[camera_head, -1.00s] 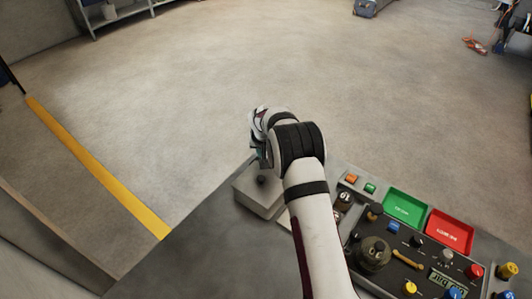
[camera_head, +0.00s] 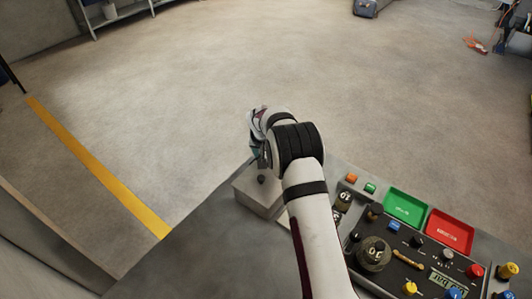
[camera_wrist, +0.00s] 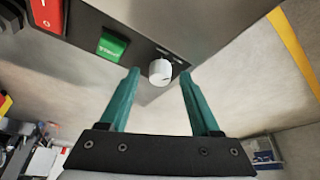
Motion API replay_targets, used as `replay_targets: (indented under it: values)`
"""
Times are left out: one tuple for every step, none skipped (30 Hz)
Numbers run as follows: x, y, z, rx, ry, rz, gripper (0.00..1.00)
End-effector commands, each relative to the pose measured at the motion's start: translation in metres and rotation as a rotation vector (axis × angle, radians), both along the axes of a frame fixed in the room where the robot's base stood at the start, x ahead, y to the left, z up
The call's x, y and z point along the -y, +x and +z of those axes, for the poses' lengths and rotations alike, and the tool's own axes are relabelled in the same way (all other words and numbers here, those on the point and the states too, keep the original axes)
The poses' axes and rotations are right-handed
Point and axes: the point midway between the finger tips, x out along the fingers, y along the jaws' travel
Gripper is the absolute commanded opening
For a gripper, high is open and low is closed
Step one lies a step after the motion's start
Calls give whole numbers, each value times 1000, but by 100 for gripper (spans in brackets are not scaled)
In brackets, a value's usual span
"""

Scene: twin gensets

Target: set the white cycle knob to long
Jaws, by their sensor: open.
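The white cycle knob (camera_wrist: 160,72) is on a dark panel strip in the wrist view, with small markings beside it too small to read. My gripper (camera_wrist: 158,86) has its two teal fingers apart, one on each side of the knob as seen in this view. Nothing is held between them. I cannot tell how far the fingertips are from the knob. In the head view my gripper (camera_head: 257,160) is mostly hidden by my own wrist, near a grey box, and the white knob cannot be made out there.
A green rocker switch (camera_wrist: 113,45) and a red one (camera_wrist: 47,14) sit left of the knob in the wrist view.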

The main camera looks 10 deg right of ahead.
Motion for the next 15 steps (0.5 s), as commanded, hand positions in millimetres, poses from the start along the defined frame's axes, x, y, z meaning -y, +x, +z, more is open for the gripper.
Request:
replay_targets:
  values:
    - [0,0,0,0,0,0,64]
    - [0,0,1,1,0,0,64]
    - [0,0,2,1,0,0,64]
    - [-1,-1,4,2,0,0,64]
    - [-1,-1,7,2,0,0,64]
    - [-1,-3,12,2,0,0,64]
    - [-2,-5,18,3,0,0,64]
    - [-3,-8,24,3,0,0,64]
    - [-4,-12,34,4,1,1,64]
    - [-5,-15,43,5,0,2,64]
    - [-6,-19,53,5,0,2,64]
    - [-8,-24,66,5,0,2,64]
    - [-9,-28,75,5,0,2,64]
    - [-10,-32,84,5,0,1,64]
    - [-11,-36,95,5,0,1,64]
